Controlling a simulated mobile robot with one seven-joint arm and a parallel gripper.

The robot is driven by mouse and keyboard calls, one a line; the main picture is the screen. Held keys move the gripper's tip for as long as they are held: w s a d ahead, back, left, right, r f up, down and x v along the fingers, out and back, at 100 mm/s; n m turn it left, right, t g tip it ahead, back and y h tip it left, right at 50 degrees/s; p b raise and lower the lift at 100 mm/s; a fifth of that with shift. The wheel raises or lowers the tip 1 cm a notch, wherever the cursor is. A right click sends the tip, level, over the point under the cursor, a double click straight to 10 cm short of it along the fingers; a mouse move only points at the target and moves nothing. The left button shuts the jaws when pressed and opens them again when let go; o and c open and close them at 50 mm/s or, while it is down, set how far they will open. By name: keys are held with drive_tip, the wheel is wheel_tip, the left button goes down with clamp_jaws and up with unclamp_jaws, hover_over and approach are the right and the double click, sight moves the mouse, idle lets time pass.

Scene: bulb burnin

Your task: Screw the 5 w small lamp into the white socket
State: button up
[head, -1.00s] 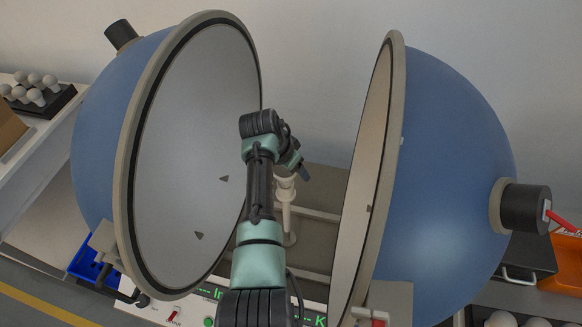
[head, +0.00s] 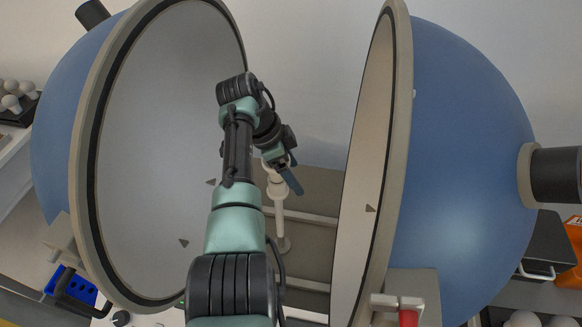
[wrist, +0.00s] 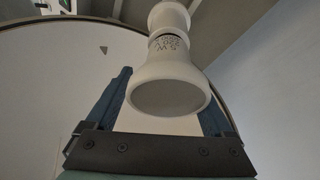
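The white lamp (wrist: 168,80) is a flared reflector shape with small upside-down printing on its neck, part of which looks like "5 W". It meets the white socket (wrist: 169,15) end to end in the wrist view; how deep it sits I cannot tell. In the head view the lamp (head: 274,165) is at the top of the white post with the socket (head: 279,190), partly covered by my arm. My gripper (head: 291,175) is beside the lamp. Its blue fingers (wrist: 163,100) stand wide apart, and the lamp's rim covers part of the right one. I see no clear grip.
The post stands between two open blue hemispheres, the left (head: 60,140) and the right (head: 455,150), whose rims flank my arm closely. Several bulbs stand in a black rack (head: 18,108) at far left. A blue bin (head: 72,285) is at lower left.

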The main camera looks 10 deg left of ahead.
drive_tip(key=shift+w+r, duration=0.15)
drive_tip(key=shift+r, duration=0.1)
